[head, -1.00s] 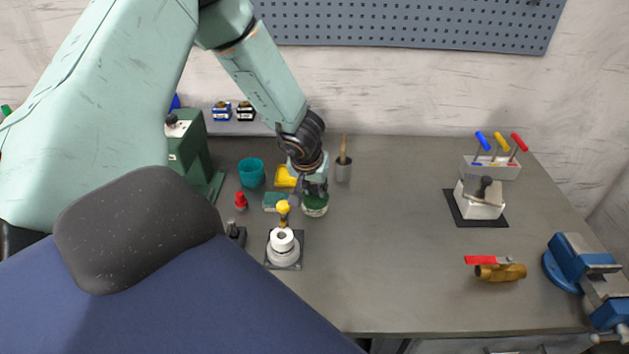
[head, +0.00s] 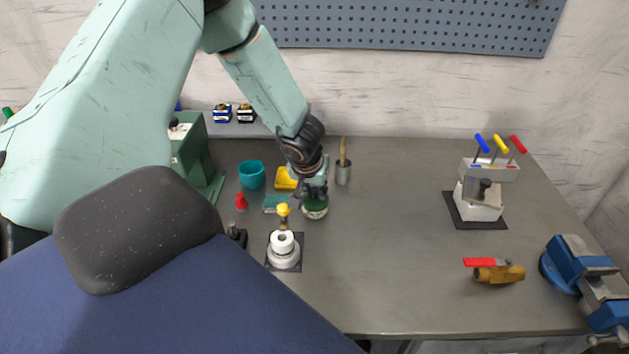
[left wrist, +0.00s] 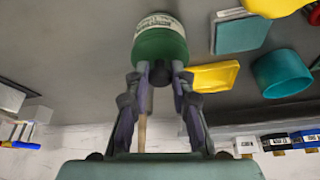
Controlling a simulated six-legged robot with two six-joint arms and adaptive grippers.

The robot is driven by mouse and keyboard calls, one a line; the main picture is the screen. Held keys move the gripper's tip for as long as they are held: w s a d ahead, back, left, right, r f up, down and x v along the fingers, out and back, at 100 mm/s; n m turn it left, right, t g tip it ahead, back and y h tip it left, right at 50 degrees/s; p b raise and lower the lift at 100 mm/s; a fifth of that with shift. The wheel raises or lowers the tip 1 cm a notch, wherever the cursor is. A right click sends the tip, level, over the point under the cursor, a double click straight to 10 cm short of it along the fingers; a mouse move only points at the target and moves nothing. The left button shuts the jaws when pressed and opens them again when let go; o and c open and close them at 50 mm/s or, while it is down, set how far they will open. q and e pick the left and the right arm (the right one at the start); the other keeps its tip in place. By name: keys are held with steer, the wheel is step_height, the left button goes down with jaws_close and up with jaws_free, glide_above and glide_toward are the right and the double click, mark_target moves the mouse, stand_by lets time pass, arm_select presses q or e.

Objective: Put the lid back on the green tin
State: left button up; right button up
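The green tin (head: 315,211), with a pale label band, stands on the bench left of the middle. In the left wrist view its label (left wrist: 158,22) faces up the picture. A green lid (left wrist: 160,46) with a dark knob (left wrist: 161,73) is at the tin's top; I see no clear gap between them. My left gripper (head: 314,190) is directly over the tin. In the left wrist view its fingertips (left wrist: 161,78) are drawn in on either side of the knob and appear to grip it. My right gripper is not in view.
The bench (head: 390,240) is clear to the right, up to a brass valve (head: 500,273).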

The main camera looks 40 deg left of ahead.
arm_select(q)
steer(key=o, duration=0.5)
steer(key=o, duration=0.5)
steer(key=shift+r+p, duration=3.55)
steer(key=shift+p, duration=0.8)
jaws_close()
